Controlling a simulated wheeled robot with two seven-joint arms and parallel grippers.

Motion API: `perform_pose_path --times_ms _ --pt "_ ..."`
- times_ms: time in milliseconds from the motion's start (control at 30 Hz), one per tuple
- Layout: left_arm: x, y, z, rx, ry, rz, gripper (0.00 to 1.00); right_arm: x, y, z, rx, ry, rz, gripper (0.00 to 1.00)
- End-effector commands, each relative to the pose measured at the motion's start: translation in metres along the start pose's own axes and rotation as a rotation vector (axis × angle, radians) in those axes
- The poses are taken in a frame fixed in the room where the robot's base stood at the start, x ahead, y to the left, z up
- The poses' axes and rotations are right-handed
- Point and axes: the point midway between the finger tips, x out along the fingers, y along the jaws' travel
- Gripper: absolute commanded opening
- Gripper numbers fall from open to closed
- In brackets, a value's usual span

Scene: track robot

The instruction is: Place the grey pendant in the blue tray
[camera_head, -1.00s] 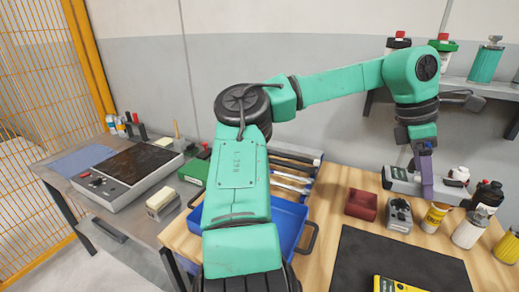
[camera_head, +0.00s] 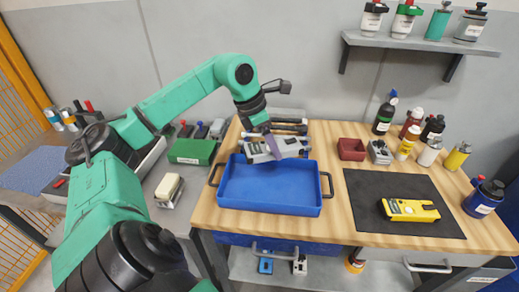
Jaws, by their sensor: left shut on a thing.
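The blue tray (camera_head: 268,208) sits on the wooden bench at its left part, with a dark handle at each end, and its visible floor is empty. My left gripper (camera_head: 272,148) comes down at the tray's back edge, its purplish fingers shut on the grey pendant (camera_head: 290,146). The pendant lies roughly level across the fingers, over the back rim in the picture. I cannot tell whether it touches the tray. My right gripper is not in view.
A dark red bin (camera_head: 351,149) and a small grey device (camera_head: 380,152) stand right of the tray. A black mat (camera_head: 410,222) carries a yellow meter (camera_head: 410,210). Several bottles line the bench's right back. A green box (camera_head: 192,152) stands on the left.

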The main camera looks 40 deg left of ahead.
Motion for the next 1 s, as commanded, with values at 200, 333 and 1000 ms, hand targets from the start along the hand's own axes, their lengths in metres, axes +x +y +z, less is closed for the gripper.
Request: perform_pose_path --times_ms 200,333,1000 --pt "0.081 0.000 -0.034 -0.001 0.002 0.000 0.00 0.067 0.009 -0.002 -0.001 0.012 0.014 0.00" --pt "0.096 0.000 -0.039 0.000 -0.003 -0.002 0.00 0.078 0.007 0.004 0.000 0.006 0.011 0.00" --pt "0.128 0.001 -0.053 -0.001 -0.002 0.001 0.99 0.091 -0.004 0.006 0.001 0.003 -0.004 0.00"
